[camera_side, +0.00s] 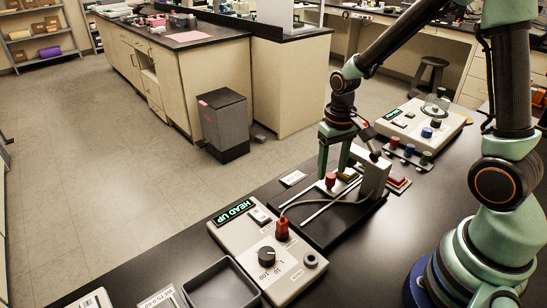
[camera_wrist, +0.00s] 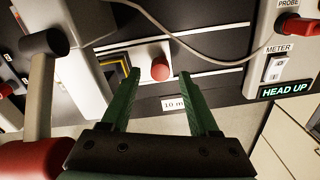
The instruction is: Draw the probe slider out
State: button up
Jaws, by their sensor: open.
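The probe slider is a pale block with a red knob (camera_side: 331,180) on the dark rail base (camera_side: 314,228) in the side view. In the wrist view the red knob (camera_wrist: 160,69) sits on the pale slider body (camera_wrist: 150,58), between two light rails. My gripper (camera_side: 332,172) is open above the slider, its green fingers pointing down. In the wrist view my gripper (camera_wrist: 157,74) has one fingertip on each side of the knob. I cannot tell whether either finger touches it. A yellow-edged dark piece (camera_wrist: 117,68) lies beside the slider.
A grey upright bracket (camera_side: 375,176) stands close right of my gripper. A cable runs from there to a red plug (camera_side: 282,229) on the meter box, whose display (camera_side: 234,211) reads HEAD UP. A grey tray (camera_side: 193,294) stands in front; another instrument (camera_side: 440,128) stands behind.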

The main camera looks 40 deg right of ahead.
jog(key=shift+f, duration=0.6)
grip_shut()
dwell(1.1)
